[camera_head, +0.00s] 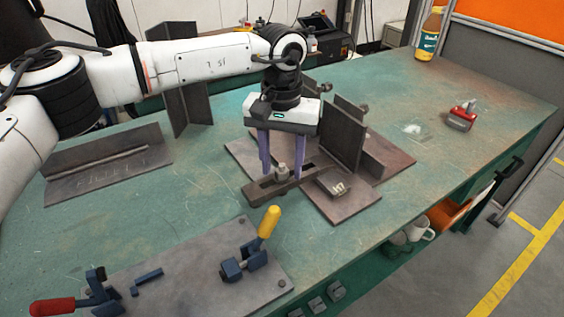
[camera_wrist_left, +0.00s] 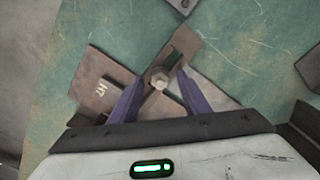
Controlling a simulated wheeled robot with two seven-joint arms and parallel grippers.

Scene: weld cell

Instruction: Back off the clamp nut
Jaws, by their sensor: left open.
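In the head view the nut (camera_head: 282,170) stands on the bar (camera_head: 262,189), at the front of a brown steel plate fixture. My left gripper (camera_head: 282,174) points down over the bar with its two purple fingers apart. In the left wrist view the fingers (camera_wrist_left: 157,84) lie on either side of the nut, open. I cannot tell whether either finger touches it. My right gripper is not in view.
Upright steel plates (camera_head: 343,137) stand close behind the gripper. A plate with yellow and red handled toggle clamps (camera_head: 190,270) lies in front. A red-topped object (camera_head: 462,116) sits at right; the green table (camera_head: 470,75) around it is mostly clear.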

